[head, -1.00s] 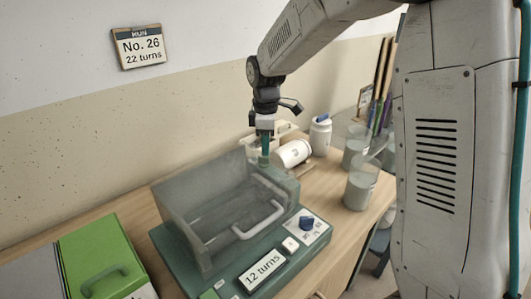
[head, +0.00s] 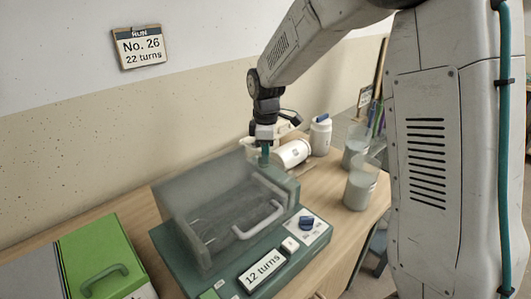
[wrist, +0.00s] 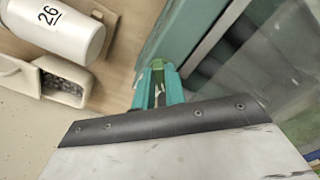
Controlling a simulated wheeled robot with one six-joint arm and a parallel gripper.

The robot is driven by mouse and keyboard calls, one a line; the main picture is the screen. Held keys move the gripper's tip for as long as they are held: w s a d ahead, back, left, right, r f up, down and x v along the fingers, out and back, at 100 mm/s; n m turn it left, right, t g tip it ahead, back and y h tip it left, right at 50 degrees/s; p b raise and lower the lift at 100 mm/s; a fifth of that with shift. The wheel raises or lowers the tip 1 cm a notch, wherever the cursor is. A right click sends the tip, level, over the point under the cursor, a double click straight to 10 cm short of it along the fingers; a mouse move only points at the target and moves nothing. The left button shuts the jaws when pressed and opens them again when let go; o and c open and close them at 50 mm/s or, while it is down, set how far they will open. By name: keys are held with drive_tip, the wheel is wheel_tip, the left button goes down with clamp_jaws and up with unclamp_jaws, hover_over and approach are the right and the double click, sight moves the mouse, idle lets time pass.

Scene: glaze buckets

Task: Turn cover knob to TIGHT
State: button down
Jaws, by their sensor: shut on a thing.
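The teal machine (head: 185,258) stands on the wooden bench with a clear cover (head: 200,205) over its trough, and the cover has a pale bar handle (head: 262,222). My gripper (head: 264,156) points down at the machine's far right end. In the wrist view its teal fingers (wrist: 158,92) are shut on a small green piece, apparently the cover knob (wrist: 158,65), mostly hidden between them. I cannot read any TIGHT mark or the knob's setting. A separate blue knob (head: 306,222) sits on the machine's front panel.
A white jar (head: 292,153) lies on its side close behind my gripper; its 26 label shows in the wrist view (wrist: 60,25). Another white jar (head: 320,137) and grey cups (head: 360,188) stand to the right. A green box (head: 95,260) is at left.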

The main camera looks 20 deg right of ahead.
drive_tip(key=m, duration=0.4)
drive_tip(key=shift+s+a+m, duration=0.15)
drive_tip(key=shift+m, duration=2.05)
drive_tip(key=c, duration=1.7)
unclamp_jaws()
